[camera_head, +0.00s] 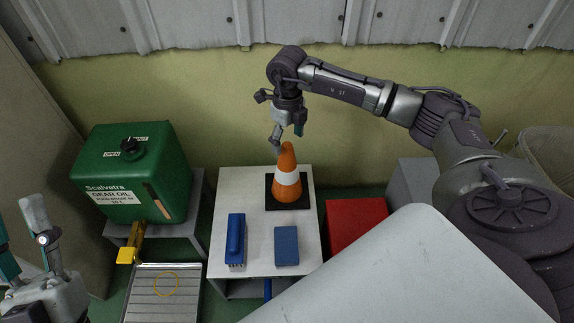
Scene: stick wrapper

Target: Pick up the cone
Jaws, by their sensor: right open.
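An orange traffic cone (288,179) with a white band stands upright on its dark square base on a white table (232,188). My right gripper (287,140) reaches in from the right, points down, and is open just above the cone's tip. One fingertip shows close to the tip on its left; I cannot tell whether it touches. My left gripper (30,235) is partly in view at the lower left, away from the table, its fingers apart and nothing between them.
A blue brush (236,240) and a blue block (286,246) lie on the table in front of the cone. A green gear oil tank (130,175) stands to the left, above a metal tray (160,295). A red box (355,224) is right of the table. A corrugated wall is behind.

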